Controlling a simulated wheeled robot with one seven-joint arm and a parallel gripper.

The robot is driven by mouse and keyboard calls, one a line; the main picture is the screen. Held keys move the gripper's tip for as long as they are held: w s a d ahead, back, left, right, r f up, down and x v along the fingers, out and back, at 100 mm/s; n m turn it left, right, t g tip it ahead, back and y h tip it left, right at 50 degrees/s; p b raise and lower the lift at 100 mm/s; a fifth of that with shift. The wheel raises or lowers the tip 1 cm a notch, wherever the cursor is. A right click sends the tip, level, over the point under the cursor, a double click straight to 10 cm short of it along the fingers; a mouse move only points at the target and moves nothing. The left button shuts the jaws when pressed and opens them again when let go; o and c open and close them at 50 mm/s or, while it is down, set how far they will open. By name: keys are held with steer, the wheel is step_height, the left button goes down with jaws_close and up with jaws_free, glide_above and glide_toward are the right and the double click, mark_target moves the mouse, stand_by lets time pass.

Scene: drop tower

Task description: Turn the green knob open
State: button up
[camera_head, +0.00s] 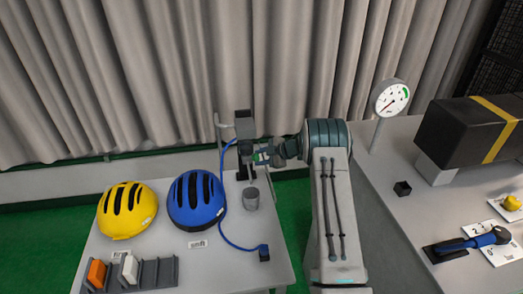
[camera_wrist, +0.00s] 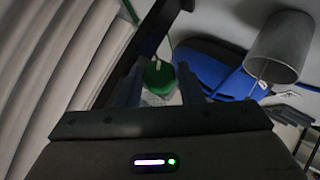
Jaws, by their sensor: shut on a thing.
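The green knob (camera_wrist: 159,76) sits between the two fingers of my gripper (camera_wrist: 160,84) in the wrist view, with a pale pointer mark on its face. My gripper is shut on the knob. In the head view my gripper (camera_head: 264,157) reaches left from the arm to a dark grey stand (camera_head: 244,128) at the back of the left table. Only a little green shows there, and my gripper mostly hides the knob.
A blue helmet (camera_head: 196,203), a yellow helmet (camera_head: 127,209) and a grey cup (camera_head: 251,199) are on the left table. A blue hose (camera_head: 225,225) runs down to a small black block (camera_head: 264,253). A dial gauge (camera_head: 391,98) stands on the right table.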

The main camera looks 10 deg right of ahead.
steer(key=shift+w+a+r+m+g+h+p, duration=0.15)
steer(key=shift+m+g, duration=0.35)
steer(key=shift+g, duration=0.5)
steer(key=shift+w+a+r+m+g+h+p, duration=0.2)
steer(key=shift+m+g, duration=0.3)
steer(key=shift+g, duration=0.5)
steer(key=shift+s+d, duration=0.1)
steer(key=shift+d, duration=0.05)
steer(key=o, duration=1)
steer(key=shift+f, duration=0.1)
steer(key=shift+c, duration=0.2)
steer(key=b+v, duration=0.3)
steer(key=v, duration=1)
steer(key=shift+d+r+b, duration=0.25)
steer(key=shift+b, duration=0.1)
